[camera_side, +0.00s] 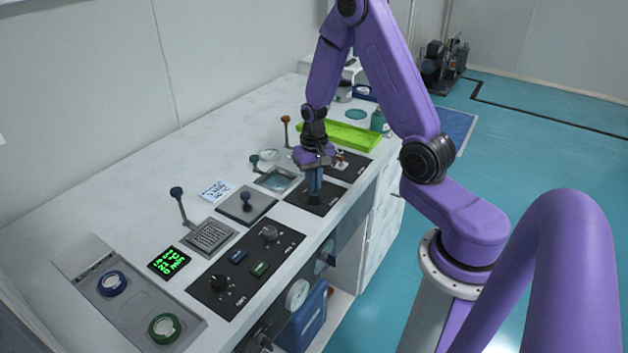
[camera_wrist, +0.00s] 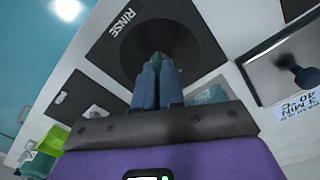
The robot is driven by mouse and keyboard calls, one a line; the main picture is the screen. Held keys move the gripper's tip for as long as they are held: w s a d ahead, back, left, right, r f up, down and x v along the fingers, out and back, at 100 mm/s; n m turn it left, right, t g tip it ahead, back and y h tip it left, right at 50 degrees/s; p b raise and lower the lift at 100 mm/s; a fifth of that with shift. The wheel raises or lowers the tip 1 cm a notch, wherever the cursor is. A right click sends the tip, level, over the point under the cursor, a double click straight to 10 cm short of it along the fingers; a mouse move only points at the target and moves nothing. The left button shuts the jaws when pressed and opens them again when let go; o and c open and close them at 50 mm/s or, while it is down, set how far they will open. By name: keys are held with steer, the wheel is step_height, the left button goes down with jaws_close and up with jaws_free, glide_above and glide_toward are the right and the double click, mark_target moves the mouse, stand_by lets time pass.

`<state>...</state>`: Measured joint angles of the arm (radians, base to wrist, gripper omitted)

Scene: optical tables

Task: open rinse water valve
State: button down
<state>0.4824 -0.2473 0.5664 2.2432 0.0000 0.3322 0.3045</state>
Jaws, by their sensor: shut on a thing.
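My gripper (camera_side: 315,186) points down over the black panel on the bench's front side. In the wrist view the panel (camera_wrist: 205,52) bears the word RINSE, and my blue gripper fingers (camera_wrist: 158,75) are close together over a dark round base at its middle. Most of the handle is hidden by the fingers. In the side view the fingers hide the handle, and the rinse panel (camera_side: 328,203) shows around them.
A green tray (camera_side: 350,136) lies behind my gripper. A grey plate with a blue knob (camera_side: 246,204) and a control panel (camera_side: 245,268) with knobs and switches are to the left. Levers with orange (camera_side: 285,120) and dark blue (camera_side: 177,192) knobs stand up from the bench.

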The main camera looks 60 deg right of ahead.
steer(key=m, duration=0.6)
steer(key=shift+m, duration=0.3)
steer(key=m, duration=0.5)
stand_by(0.4)
steer(key=c, duration=1.2)
jaws_free()
steer(key=shift+c, duration=0.2)
steer(key=shift+r, duration=0.15)
step_height(320, 180, up, 17)
steer(key=shift+a, duration=0.1)
